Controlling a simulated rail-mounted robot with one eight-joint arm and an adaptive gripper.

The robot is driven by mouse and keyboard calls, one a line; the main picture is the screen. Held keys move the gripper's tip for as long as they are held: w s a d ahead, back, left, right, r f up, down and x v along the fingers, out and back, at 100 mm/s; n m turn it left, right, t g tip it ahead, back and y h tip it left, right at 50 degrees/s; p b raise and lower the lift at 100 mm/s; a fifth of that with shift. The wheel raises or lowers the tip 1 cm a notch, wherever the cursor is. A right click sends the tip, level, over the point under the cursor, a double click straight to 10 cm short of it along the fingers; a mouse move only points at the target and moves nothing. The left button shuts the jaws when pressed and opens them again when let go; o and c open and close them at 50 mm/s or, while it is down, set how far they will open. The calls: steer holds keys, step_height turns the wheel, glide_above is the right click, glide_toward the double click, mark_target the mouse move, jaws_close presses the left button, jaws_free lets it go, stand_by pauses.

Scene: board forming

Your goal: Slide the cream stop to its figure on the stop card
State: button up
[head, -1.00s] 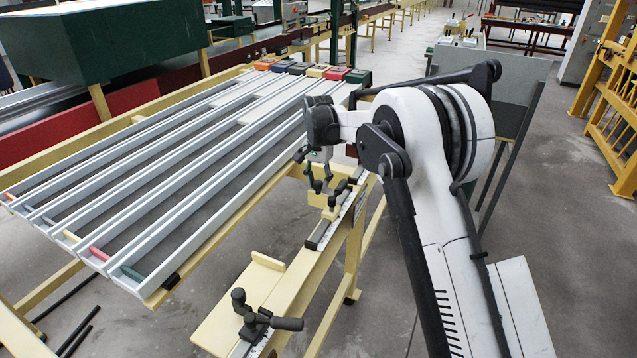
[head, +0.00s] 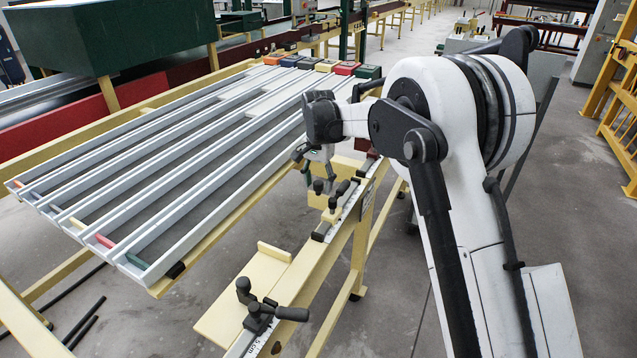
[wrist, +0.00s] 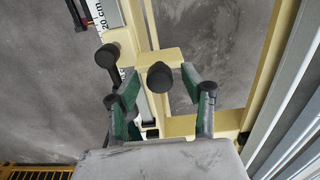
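The cream stop (head: 331,216) sits on the scaled rail of the yellow beam, with dark knobs on it. In the wrist view the cream stop (wrist: 172,56) shows beyond my fingers, and its round black knob (wrist: 160,76) appears between them. My gripper (head: 320,184) is just above the stop in the head view. In the wrist view my gripper (wrist: 160,82) is open, with green-and-dark fingers apart on either side of the knob and visible gaps. I cannot tell how far the fingertips reach down.
A second stop with dark handles (head: 262,310) is at the near end of the rail, beside a cream plate (head: 243,290). Grey channels (head: 170,165) lie left of the beam, with several coloured blocks at their far ends. The scale (wrist: 97,14) shows "20 cm".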

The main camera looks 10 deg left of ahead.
step_height(320, 180, up, 12)
stand_by(0.6)
steer(key=s+d+r+n+t+b, duration=0.1)
steer(key=s+d+r+t, duration=0.1)
steer(key=s+d+r, duration=0.55)
steer(key=s+d+r+n+t+b, duration=0.1)
steer(key=s+d+r, duration=0.1)
steer(key=s+d, duration=0.9)
steer(key=s+d+f+t, duration=0.1)
steer(key=s+d+f, duration=0.2)
steer(key=s, duration=0.4)
steer(key=s+d+f+n+t, duration=0.1)
steer(key=s+d+f, duration=0.3)
steer(key=s, duration=0.3)
steer(key=s+d+f+t, duration=0.2)
steer(key=s+d+f, duration=0.1)
steer(key=s+d, duration=0.2)
steer(key=s+b, duration=0.1)
steer(key=s, duration=0.1)
steer(key=shift+s+f+n, duration=0.35)
steer(key=shift+s+n, duration=0.05)
steer(key=shift+c, duration=0.6)
